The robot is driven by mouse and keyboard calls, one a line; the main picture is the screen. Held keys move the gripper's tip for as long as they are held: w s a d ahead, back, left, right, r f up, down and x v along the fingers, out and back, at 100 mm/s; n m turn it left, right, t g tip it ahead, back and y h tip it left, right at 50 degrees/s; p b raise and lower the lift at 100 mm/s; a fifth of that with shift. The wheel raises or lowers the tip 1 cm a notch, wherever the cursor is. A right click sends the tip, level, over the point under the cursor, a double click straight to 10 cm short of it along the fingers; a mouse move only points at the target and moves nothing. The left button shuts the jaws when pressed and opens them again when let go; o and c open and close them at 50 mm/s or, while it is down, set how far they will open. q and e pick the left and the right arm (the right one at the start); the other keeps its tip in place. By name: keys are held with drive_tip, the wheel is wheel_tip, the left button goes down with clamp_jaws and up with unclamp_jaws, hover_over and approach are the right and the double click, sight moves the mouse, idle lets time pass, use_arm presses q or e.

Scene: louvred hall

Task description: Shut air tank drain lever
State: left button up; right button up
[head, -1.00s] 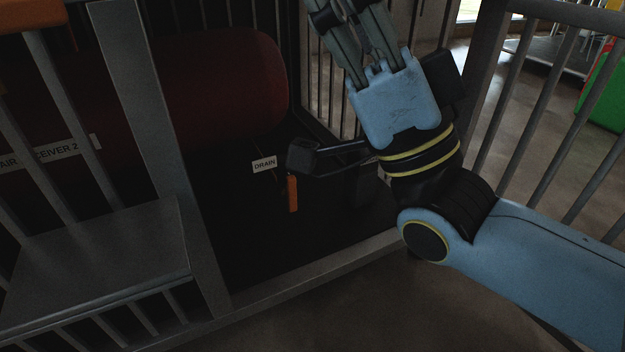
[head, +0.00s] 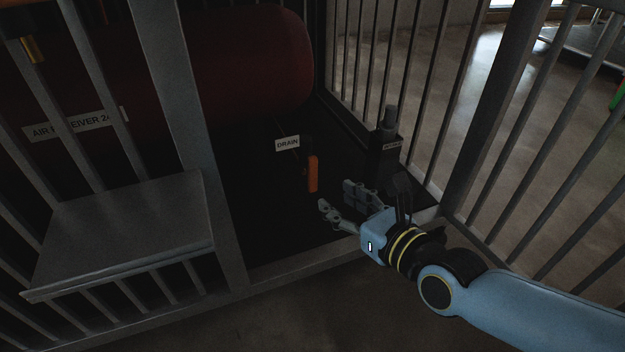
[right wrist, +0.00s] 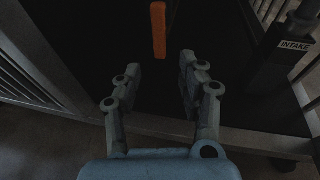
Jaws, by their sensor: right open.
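The orange drain lever (head: 312,174) hangs straight down below the white DRAIN label (head: 287,143), beside the dark red air tank (head: 240,70). It also shows in the right wrist view (right wrist: 158,30), ahead of the fingertips and roughly between their lines. My right gripper (head: 335,199) is open and empty, just below and to the right of the lever in the head view, apart from it. Its two fingers (right wrist: 160,68) stand wide in the right wrist view. The lever's pivot is dark and hard to make out. My left gripper is not in view.
A dark post marked INTAKE (right wrist: 285,50) stands right of the gripper. Grey cage bars (head: 420,80) close the right side. A grey upright (head: 190,110) and a flat grey shelf (head: 125,232) stand left. A low sill (head: 300,262) crosses the opening's front.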

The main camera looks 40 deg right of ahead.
drive_tip(key=shift+x, duration=4.35)
drive_tip(key=shift+d, duration=0.1)
clamp_jaws()
drive_tip(key=shift+r, duration=0.1)
